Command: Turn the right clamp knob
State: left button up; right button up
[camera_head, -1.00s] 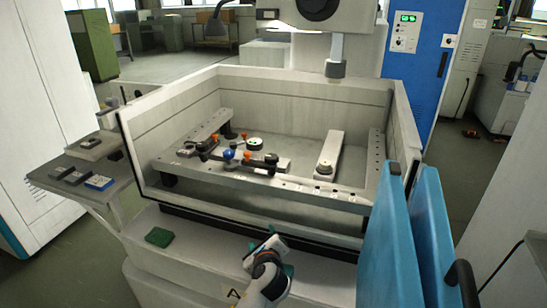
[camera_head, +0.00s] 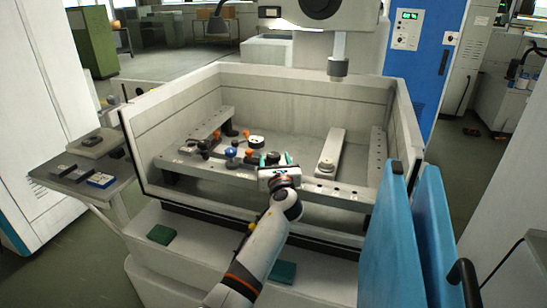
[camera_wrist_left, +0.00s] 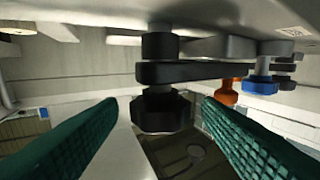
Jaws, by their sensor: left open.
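The black clamp knob (camera_head: 272,157) stands at the right end of the clamp row on the front rail of the tank. In the left wrist view the black knob (camera_wrist_left: 160,108) hangs below a dark clamp bar, between my finger pads. My left gripper (camera_head: 276,160) reaches over the front rail from below. Its green ribbed fingers are open, one on each side of the knob, with gaps visible in the left wrist view. I cannot tell how far the fingertips reach past it. My right gripper is not in view.
A blue knob (camera_head: 231,152) and an orange knob (camera_head: 249,153) are close on the left. Tank walls enclose the rails, and a machine head (camera_head: 338,67) hangs above. Blue panels (camera_head: 385,240) stand at right front. A side shelf (camera_head: 105,190) holds small boxes.

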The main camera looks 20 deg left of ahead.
pick_arm(q)
jog(key=shift+x, duration=1.3)
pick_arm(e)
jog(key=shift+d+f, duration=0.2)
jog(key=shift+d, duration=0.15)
